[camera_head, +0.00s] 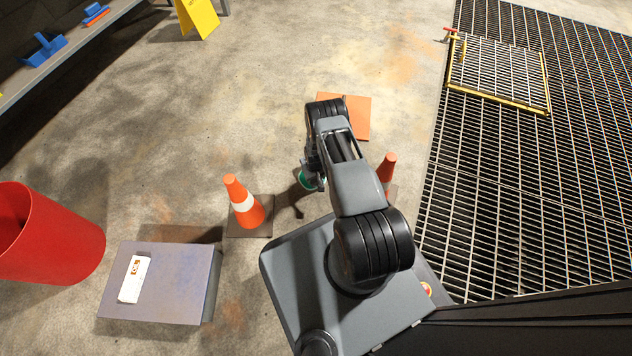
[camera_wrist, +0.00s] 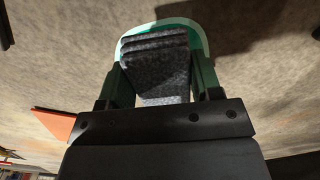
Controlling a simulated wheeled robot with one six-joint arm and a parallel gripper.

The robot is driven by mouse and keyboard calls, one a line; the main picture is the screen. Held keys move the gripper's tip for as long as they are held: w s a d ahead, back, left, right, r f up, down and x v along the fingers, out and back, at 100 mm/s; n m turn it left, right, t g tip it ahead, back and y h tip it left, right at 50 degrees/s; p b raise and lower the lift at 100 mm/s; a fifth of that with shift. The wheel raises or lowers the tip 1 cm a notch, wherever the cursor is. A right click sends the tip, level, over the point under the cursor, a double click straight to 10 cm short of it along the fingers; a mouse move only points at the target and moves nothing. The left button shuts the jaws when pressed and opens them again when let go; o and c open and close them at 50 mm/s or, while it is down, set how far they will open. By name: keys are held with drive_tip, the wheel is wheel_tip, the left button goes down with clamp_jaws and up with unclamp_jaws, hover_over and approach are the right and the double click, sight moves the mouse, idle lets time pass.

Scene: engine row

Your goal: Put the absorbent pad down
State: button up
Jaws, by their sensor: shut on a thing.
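In the wrist view, my gripper (camera_wrist: 162,82) is shut on a dark grey, speckled, layered piece, which looks like the absorbent pad (camera_wrist: 158,55). A rounded green piece with a pale rim (camera_wrist: 193,28) shows behind the pad. I cannot tell whether it is joined to it. In the head view, my gripper (camera_head: 311,178) hangs over bare floor between two orange cones. A bit of green (camera_head: 305,180) shows at its end, and my arm hides most of the rest. The pad looks clear of the floor, though its height is hard to judge.
One cone (camera_head: 243,203) stands left of my gripper, another (camera_head: 387,170) right, partly behind my arm. An orange square (camera_head: 361,118) lies beyond. A grey box (camera_head: 175,290) bears a white pack (camera_head: 134,279), near a red bin (camera_head: 60,235). Floor grating (camera_head: 530,190) fills the right.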

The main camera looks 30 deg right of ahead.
drive_tip(key=shift+d+f+b, duration=0.15)
drive_tip(key=shift+f+b, duration=0.25)
drive_tip(key=shift+f, duration=0.5)
drive_tip(key=shift+d+f+b, duration=0.1)
drive_tip(key=shift+f+b, duration=0.3)
drive_tip(key=shift+f, duration=0.5)
drive_tip(key=shift+f, duration=0.15)
drive_tip(key=o, duration=1)
